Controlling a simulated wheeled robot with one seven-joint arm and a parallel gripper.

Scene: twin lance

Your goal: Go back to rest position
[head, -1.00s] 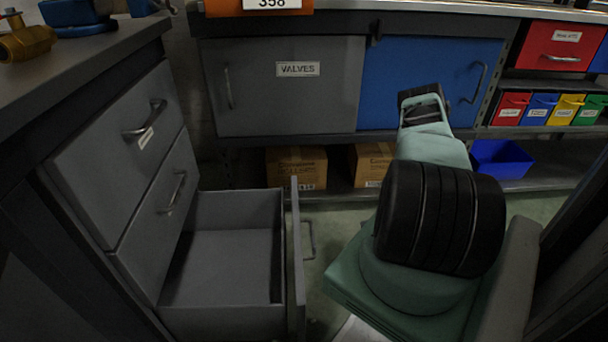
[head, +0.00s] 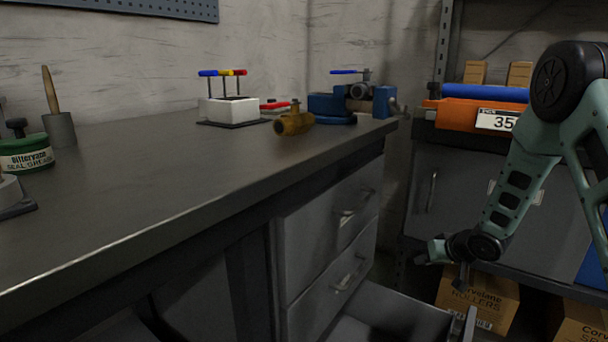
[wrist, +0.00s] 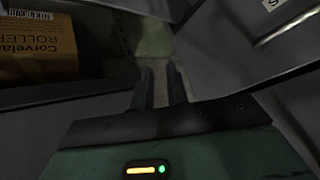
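My green arm (head: 520,185) is bent at the right of the head view, with its end hanging low near the open lower drawer. My gripper (wrist: 162,80) points down in the wrist view. Its two dark fingers stand apart with a gap between them and nothing held. In the head view the fingers are small and dark. The open drawer (head: 395,318) of the grey cabinet sticks out below and left of my gripper; its visible inside is bare. The drawer above it (head: 345,212) is shut.
The workbench (head: 150,180) fills the left, with a brass fitting (head: 294,123), a blue vise (head: 332,104) and a green grease tin (head: 26,150). Cardboard boxes (head: 478,300) sit on the low shelf at right, behind my arm; one shows in the wrist view (wrist: 38,45).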

